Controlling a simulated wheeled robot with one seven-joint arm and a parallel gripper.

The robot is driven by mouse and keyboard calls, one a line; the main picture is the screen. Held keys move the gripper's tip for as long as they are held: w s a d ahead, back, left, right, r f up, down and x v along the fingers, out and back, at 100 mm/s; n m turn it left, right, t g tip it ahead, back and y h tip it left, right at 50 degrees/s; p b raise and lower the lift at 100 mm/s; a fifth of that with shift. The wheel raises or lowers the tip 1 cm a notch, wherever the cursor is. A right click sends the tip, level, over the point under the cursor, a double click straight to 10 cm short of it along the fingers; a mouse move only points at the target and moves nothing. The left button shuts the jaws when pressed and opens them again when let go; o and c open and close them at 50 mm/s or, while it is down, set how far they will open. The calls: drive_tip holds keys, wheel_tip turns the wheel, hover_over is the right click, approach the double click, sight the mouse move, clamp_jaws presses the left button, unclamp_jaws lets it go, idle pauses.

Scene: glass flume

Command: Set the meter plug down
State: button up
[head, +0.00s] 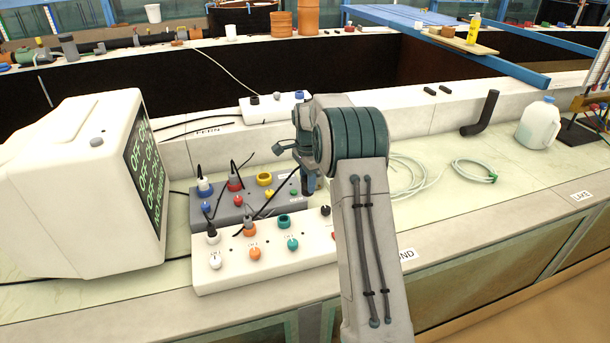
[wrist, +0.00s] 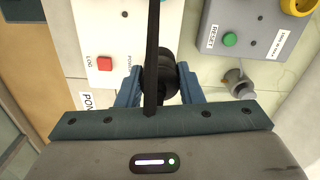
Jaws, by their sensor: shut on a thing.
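My gripper (head: 309,186) hangs over the right end of the two socket boxes in the head view. In the wrist view its two blue fingers (wrist: 160,85) are shut on a round black plug (wrist: 166,64), which I take to be the meter plug. A black cable (wrist: 152,40) runs up from it across the picture. The plug is mostly hidden behind my gripper in the head view. The white box (head: 270,265) and the grey box (head: 225,213) lie below and to the left. I cannot tell whether the plug touches anything.
Black-corded plugs stand in the boxes at left. A white monitor (head: 75,190) stands at far left. Coiled pale tubing (head: 475,171), a black elbow pipe (head: 482,113) and a white jug (head: 538,125) are to the right. The counter (head: 440,205) is fairly clear between arm and tubing.

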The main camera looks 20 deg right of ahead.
drive_tip(key=s+a+f+n, duration=0.3)
drive_tip(key=s+a+n, duration=0.1)
drive_tip(key=s+n, duration=0.4)
drive_tip(key=s+a+f+n, duration=0.3)
drive_tip(key=s+a+n, duration=0.2)
drive_tip(key=s+n, duration=0.3)
drive_tip(key=shift+s+a+f, duration=0.3)
drive_tip(key=shift+s+f, duration=0.1)
drive_tip(key=shift+s, duration=0.05)
